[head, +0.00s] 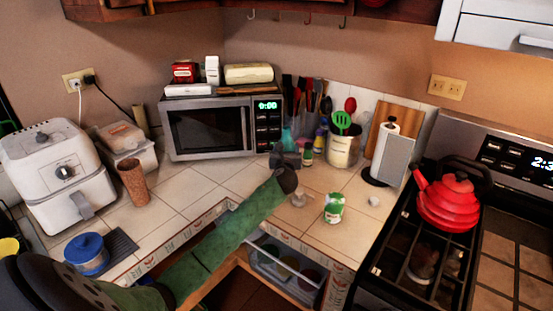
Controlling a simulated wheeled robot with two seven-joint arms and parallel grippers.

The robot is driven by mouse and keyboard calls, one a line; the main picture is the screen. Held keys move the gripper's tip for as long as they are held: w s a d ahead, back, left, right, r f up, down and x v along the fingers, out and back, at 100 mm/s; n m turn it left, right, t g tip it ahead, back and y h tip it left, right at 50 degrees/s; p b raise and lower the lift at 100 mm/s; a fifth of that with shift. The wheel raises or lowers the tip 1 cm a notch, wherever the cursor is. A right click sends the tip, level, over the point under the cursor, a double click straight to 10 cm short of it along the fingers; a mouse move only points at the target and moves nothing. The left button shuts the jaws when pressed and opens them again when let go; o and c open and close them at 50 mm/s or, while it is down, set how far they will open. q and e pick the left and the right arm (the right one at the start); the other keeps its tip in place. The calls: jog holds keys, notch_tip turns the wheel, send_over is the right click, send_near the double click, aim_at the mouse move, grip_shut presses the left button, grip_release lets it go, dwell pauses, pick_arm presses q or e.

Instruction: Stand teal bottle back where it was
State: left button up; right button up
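A teal bottle (287,138) shows in the head view just right of the microwave, in front of the utensils. Its lower part is hidden behind my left gripper (278,156). My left arm reaches in from the lower left across the counter, and the dark gripper at its end is right at the bottle. The fingers are small and dark, so I cannot tell whether they are open, shut or touching the bottle. The bottle looks roughly upright. My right gripper is out of view.
A microwave (208,132) stands left of the bottle. Small bottles (307,154) and a utensil crock (343,150) stand to its right. A green-and-white can (333,208) is nearer the front. A paper towel holder (386,148) and red kettle (449,202) are farther right.

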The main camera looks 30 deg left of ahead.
pick_arm(q)
jog(key=shift+w+a+f+p, duration=0.1)
jog(key=shift+a+f+p, duration=0.3)
jog(key=shift+a+f, duration=0.55)
jog(key=shift+a+f+p, duration=0.35)
jog(key=shift+a+f, duration=0.25)
jog(key=shift+f, duration=0.65)
jog(key=shift+w+a+f+p, duration=0.1)
jog(key=shift+a+f+p, duration=0.3)
jog(key=shift+a+f, duration=0.55)
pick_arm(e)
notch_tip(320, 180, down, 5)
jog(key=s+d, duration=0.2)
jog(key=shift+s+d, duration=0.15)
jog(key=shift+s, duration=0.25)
pick_arm(q)
jog(key=shift+d+f, duration=0.2)
jog(key=shift+f, duration=0.05)
jog(key=o, duration=1.3)
jog(key=shift+f, duration=0.1)
jog(key=shift+c, duration=0.2)
jog(key=o, duration=0.3)
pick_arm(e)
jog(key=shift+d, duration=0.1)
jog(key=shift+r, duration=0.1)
